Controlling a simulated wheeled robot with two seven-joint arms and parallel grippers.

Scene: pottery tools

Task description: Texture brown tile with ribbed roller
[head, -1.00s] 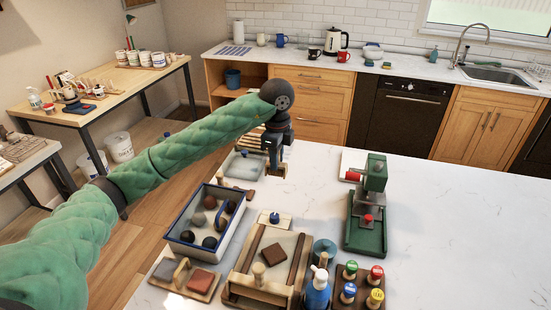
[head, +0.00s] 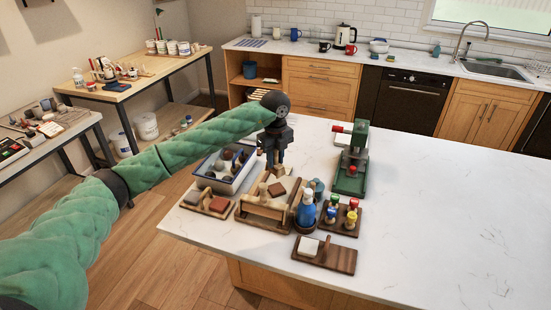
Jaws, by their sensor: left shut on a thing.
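My left gripper (head: 277,163) is just beyond and above the tile, pointing down over the far part of the board. It is shut on a small wooden thing, which appears to be the ribbed roller (head: 278,171). The roller is small and partly hidden by the fingers, so its ribs and any contact with the tile cannot be made out. My right gripper is not in view.
A blue-rimmed tray (head: 210,187) of balls stands left of the board. A small board with a red tile (head: 219,205) lies in front of it. A blue bottle (head: 306,210), several colored stamps (head: 343,211) and a green press (head: 351,176) stand right. The counter's right side is clear.

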